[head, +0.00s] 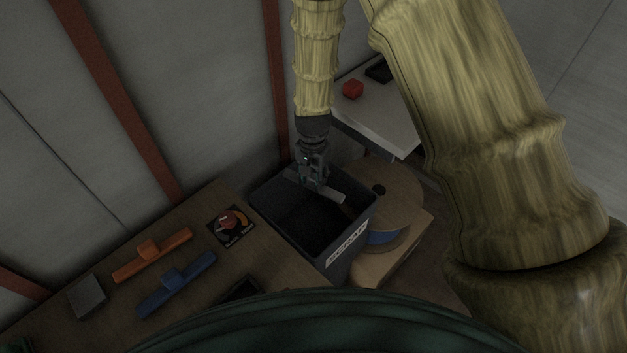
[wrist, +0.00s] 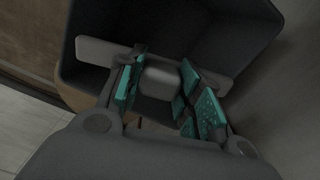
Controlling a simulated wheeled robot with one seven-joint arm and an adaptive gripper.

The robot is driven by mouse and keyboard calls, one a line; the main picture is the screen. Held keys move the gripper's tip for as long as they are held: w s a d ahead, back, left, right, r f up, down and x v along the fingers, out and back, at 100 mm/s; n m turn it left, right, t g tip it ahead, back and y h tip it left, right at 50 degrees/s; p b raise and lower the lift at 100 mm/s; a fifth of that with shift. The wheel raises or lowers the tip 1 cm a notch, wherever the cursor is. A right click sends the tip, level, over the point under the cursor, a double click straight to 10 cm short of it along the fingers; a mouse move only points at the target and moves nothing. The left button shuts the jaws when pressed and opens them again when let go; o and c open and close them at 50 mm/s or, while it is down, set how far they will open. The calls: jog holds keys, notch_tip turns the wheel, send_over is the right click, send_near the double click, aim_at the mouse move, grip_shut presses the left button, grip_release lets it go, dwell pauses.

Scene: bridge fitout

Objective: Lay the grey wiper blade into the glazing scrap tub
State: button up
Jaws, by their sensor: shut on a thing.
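The grey wiper blade (head: 329,193) is in my gripper (head: 315,184), above the dark scrap tub (head: 283,249) with its white "SCRAP" label. In the wrist view the blade (wrist: 96,52) runs left to right, and the teal finger pads of my gripper (wrist: 165,92) close on its raised middle block (wrist: 159,76). The tub (wrist: 265,22) lies beyond the blade in that view. The blade is over the tub's back part in the head view. I cannot tell its exact height relative to the rim.
A brown workbench (head: 110,318) left of the tub holds an orange handled piece (head: 152,254), a blue one (head: 177,284), a grey block (head: 87,297) and a dial (head: 231,226). A cable spool (head: 395,190) stands right of the tub. A white table (head: 385,124) behind carries a red cube (head: 353,89).

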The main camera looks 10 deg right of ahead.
notch_tip(320, 180, down, 33)
jog(key=b, duration=2.6)
jog(key=shift+p, duration=0.3)
jog(key=shift+f, duration=0.15)
jog(key=o, duration=1.1)
jog(key=o, duration=0.5)
